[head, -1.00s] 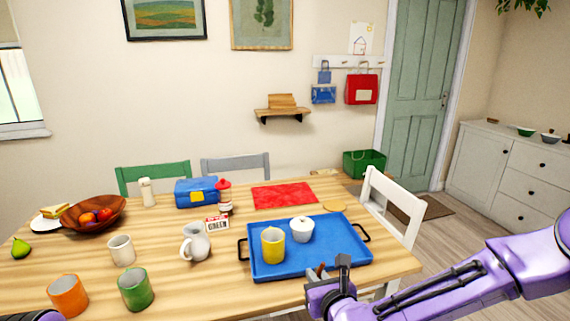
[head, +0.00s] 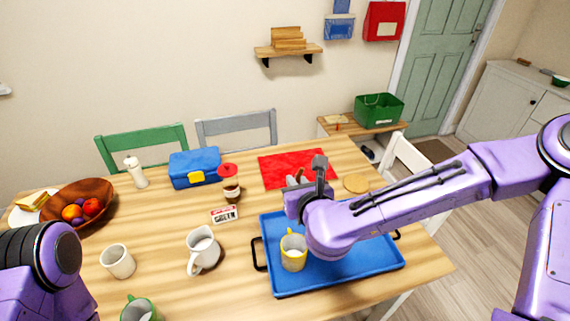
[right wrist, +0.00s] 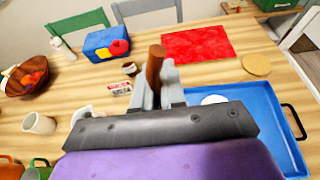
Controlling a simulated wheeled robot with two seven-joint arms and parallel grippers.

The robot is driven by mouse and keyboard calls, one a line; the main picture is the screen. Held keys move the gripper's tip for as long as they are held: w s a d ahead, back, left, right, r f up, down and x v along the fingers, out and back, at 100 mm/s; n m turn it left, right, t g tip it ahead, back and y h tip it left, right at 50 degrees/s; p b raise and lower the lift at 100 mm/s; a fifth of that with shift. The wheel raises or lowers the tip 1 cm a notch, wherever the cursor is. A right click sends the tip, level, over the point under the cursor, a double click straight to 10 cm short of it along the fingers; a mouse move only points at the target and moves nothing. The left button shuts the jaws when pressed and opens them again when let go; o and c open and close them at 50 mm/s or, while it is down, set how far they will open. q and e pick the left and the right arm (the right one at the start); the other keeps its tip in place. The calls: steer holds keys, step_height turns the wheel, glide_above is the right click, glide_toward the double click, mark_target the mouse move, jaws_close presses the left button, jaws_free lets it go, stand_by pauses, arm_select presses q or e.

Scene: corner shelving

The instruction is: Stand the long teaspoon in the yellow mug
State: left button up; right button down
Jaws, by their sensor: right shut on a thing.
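The yellow mug (head: 293,252) stands upright on the left part of the blue tray (head: 285,286), its open top showing. My right gripper (head: 298,180) is beyond the mug, above the tray's far edge. It is shut on a brown, stick-like handle, which I take to be the long teaspoon (right wrist: 154,66); it sticks up between the fingers in the right wrist view. The teaspoon's other end is hidden. The mug is hidden in the right wrist view. My left arm shows at the left of the head view, but its gripper does not.
On the tray, a white pot (right wrist: 213,99) is partly hidden by my right gripper. Left of the tray are a white jug (head: 203,250), a white cup (head: 117,261) and a green mug (head: 138,309).

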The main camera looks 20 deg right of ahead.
arm_select(q)
step_height(320, 180, down, 11)
steer(key=s+b, duration=0.1)
steer(key=b, duration=1)
steer(key=shift+d, duration=0.15)
arm_select(e)
step_height(320, 180, down, 13)
steer(key=s+a, duration=0.1)
steer(key=shift+r, duration=0.15)
arm_select(q)
steer(key=shift+s, duration=0.1)
arm_select(e)
steer(key=c, duration=1.1)
jaws_free()
